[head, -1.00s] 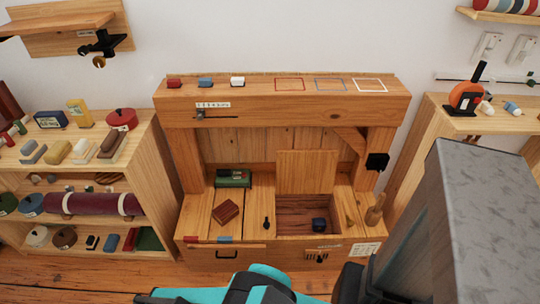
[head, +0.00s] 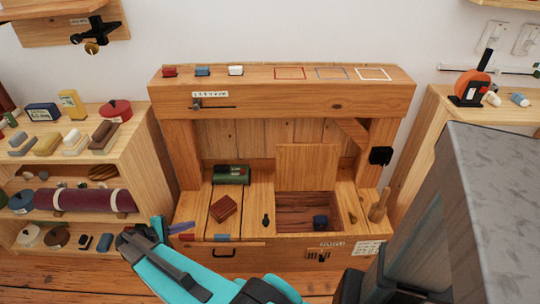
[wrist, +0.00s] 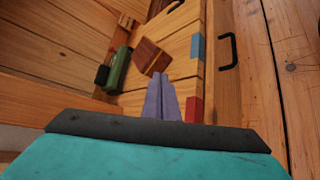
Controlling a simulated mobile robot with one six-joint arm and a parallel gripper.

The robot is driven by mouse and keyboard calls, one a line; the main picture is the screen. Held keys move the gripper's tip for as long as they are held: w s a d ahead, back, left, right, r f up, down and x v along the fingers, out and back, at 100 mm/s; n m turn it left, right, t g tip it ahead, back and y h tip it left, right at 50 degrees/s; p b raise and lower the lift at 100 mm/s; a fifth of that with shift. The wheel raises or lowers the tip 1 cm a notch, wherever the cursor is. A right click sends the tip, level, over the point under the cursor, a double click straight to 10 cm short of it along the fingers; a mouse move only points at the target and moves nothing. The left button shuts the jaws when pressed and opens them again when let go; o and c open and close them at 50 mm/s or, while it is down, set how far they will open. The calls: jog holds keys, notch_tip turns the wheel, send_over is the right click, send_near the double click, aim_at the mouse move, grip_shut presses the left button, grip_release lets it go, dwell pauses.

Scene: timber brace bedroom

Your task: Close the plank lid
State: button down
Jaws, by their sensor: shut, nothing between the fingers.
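The plank lid (head: 307,167) stands open, upright at the back of a square compartment (head: 300,198) in the wooden bench. The lid is not clearly identifiable in the wrist view.
A green box (head: 232,174) sits on the bench's left side. A black-ended peg (head: 265,220) stands left of the compartment, and a wooden peg (head: 379,206) at its right. An overhead shelf beam (head: 285,100) spans the bench. A loaded shelf (head: 80,170) stands left.

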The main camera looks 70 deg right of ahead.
jog(key=d+r+m+g+h+b, duration=0.1)
jog(key=d+r+m+g+b, duration=0.2)
jog(key=d, duration=0.7)
jog(key=d+r+m+h+b, duration=0.1)
jog(key=d+r+b, duration=0.3)
jog(key=d, duration=0.6)
jog(key=s+d+r+m+g+y+b, duration=0.1)
jog(key=s+d+r+m+b, duration=0.1)
jog(key=s+d, duration=0.4)
jog(key=s+d+r+m+g+y+b, duration=0.1)
jog(key=s+d+r+m+g+b, duration=0.1)
jog(key=s+d+r, duration=0.2)
jog(key=s+d, duration=0.3)
jog(key=d, duration=0.3)
jog(key=shift+r+g, duration=0.3)
jog(key=shift+r, duration=0.1)
jog(key=shift+d, duration=0.1)
jog(key=b+x, duration=0.2)
jog(key=x, duration=0.7)
jog(key=shift+s+d, duration=0.2)
jog(key=shift+s, duration=0.15)
jog(key=shift+f, duration=0.15)
